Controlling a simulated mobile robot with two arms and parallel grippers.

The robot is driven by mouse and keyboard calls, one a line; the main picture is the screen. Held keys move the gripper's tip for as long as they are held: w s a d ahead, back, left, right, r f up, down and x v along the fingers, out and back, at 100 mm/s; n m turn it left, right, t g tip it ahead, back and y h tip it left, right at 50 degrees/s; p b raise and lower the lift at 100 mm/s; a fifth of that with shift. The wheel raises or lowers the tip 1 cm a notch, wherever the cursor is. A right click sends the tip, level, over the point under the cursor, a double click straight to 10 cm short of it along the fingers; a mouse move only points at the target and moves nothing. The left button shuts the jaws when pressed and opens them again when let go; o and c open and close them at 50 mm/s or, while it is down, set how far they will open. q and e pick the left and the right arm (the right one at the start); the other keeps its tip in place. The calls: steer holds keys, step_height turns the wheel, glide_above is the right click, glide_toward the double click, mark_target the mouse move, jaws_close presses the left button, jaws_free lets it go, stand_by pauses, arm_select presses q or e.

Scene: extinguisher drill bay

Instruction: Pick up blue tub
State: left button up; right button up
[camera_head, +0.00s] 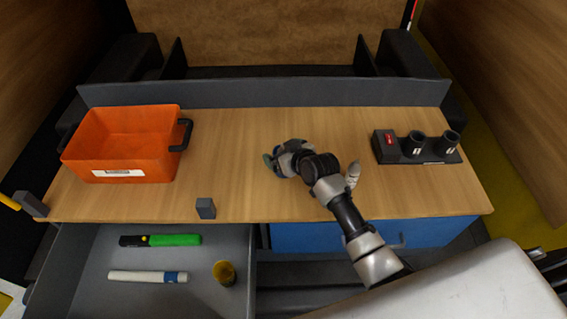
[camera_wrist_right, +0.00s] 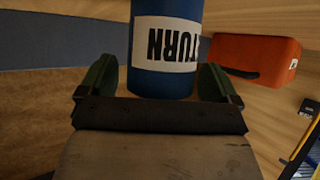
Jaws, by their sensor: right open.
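The blue tub (camera_wrist_right: 163,60) is a blue cylinder with a white label reading "TURN" in part, upside down in the right wrist view. Its top end runs out of that picture. My right gripper (camera_wrist_right: 157,84) is open, with a green finger to each side of the tub; I cannot tell whether either finger touches it. In the head view my right gripper (camera_head: 283,157) is low over the middle of the wooden worktop (camera_head: 250,130), and I cannot make out the tub there. My left gripper is not in view.
An orange bin (camera_head: 122,146) with a dark handle stands at the left. A dark holder with two cups (camera_head: 417,147) is at the right. A grey block (camera_head: 205,208) is at the front edge.

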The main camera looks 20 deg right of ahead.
steer(key=c, duration=1.3)
steer(key=shift+r, duration=0.2)
